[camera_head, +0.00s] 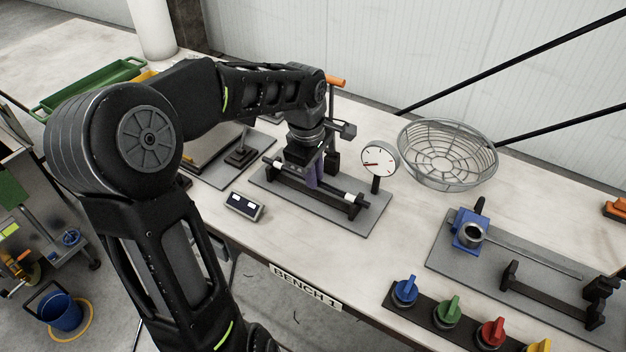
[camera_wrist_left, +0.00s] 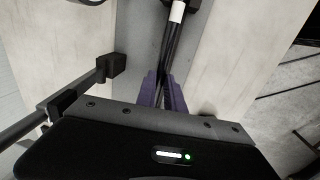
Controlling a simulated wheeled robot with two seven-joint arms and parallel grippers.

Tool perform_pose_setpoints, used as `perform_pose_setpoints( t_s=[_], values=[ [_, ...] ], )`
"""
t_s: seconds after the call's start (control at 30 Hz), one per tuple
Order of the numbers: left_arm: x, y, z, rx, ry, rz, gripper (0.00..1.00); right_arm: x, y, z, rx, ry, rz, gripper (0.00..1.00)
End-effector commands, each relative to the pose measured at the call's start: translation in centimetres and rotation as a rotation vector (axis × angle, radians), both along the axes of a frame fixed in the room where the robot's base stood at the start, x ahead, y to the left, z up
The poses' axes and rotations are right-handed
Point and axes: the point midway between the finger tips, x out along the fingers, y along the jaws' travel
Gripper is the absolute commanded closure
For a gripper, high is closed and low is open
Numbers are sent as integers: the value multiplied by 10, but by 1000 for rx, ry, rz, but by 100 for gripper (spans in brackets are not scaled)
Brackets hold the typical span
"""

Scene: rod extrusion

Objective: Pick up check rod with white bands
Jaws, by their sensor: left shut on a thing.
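The check rod with white bands (camera_head: 333,189) is a dark rod lying along the black fixture on the grey plate (camera_head: 372,215) in the head view. A white band shows on each side of my gripper. My left gripper (camera_head: 314,182) reaches down from above and its purple fingers are shut on the rod near its middle. In the left wrist view the rod (camera_wrist_left: 173,42) runs up from between the purple fingers (camera_wrist_left: 163,90), with one white band near the top. I cannot tell whether the rod still touches its supports. My right gripper is not in view.
A dial gauge (camera_head: 380,158) stands close behind the rod, with a wire basket (camera_head: 447,155) to its right. A small display box (camera_head: 244,206) sits in front. Coloured knobs (camera_head: 448,310) and another fixture plate (camera_head: 450,245) are at the right. A green tray (camera_head: 90,88) is at the left.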

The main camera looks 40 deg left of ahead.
Motion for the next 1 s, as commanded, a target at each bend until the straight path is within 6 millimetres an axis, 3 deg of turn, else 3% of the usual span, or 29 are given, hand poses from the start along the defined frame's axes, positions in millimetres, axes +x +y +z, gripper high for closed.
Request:
perform_pose_setpoints(
  t_s=[0.33, 0.8, 1.0],
  values=[
    [1, 1, 10, 3, -3, 0, 100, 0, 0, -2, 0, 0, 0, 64],
    [1, 0, 91, 1, -3, -1, 100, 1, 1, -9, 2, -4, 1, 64],
    [0, 0, 101, 0, 0, -1, 100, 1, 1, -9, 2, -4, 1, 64]
  ],
)
